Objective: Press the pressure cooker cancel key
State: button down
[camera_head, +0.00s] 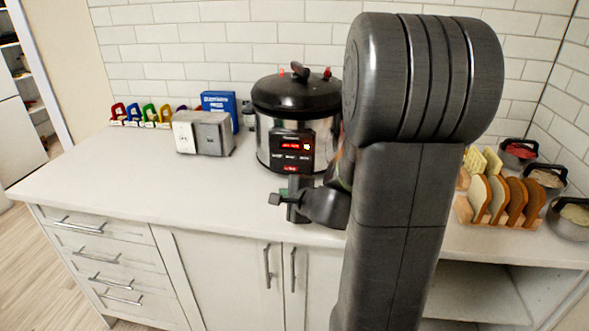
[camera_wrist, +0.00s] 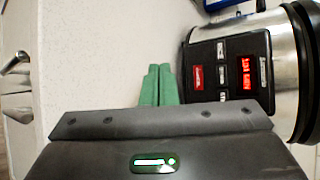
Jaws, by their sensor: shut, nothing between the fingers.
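The pressure cooker (camera_head: 290,105) stands on the counter near the tiled wall, with a black lid and steel body. It also shows at the right of the wrist view (camera_wrist: 312,60), turned sideways. Its black front panel (camera_head: 290,145) has a lit red display, small pale keys and a red key (camera_head: 290,168) at the bottom. The red key (camera_wrist: 197,77) is clear in the wrist view; its label is too small to read. My gripper (camera_head: 298,184) is low in front of the panel. Its green fingertips (camera_wrist: 158,72) are together and empty, beside the red key; contact cannot be told.
A grey and white toaster-like box (camera_head: 204,132), a blue box (camera_head: 221,106) and several coloured clips (camera_head: 148,115) stand left of the cooker. A bread rack (camera_head: 500,205) and bowls (camera_head: 518,153) are at right. The left front counter (camera_head: 110,175) is clear.

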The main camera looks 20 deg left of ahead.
aim_at(291, 168)
jog(key=shift+w, duration=0.1)
jog(key=w+p, duration=0.1)
jog(key=w, duration=0.1)
jog(key=w+a+p, duration=0.1)
jog(key=w, duration=0.1)
jog(key=w+p, duration=0.1)
jog(key=w, duration=0.1)
jog(key=shift+w+a+p, duration=0.35)
jog(key=shift+w+p, duration=0.05)
jog(key=shift+w+a, duration=0.2)
jog(key=shift+w, duration=0.6)
dwell(1.2)
jog(key=shift+w+a, duration=0.1)
jog(key=shift+w, duration=0.3)
jog(key=shift+w, duration=0.3)
dwell(0.5)
jog(key=shift+s+b, duration=0.1)
jog(key=shift+b, duration=0.2)
jog(key=shift+s+b, duration=0.5)
jog(key=shift+s, duration=0.15)
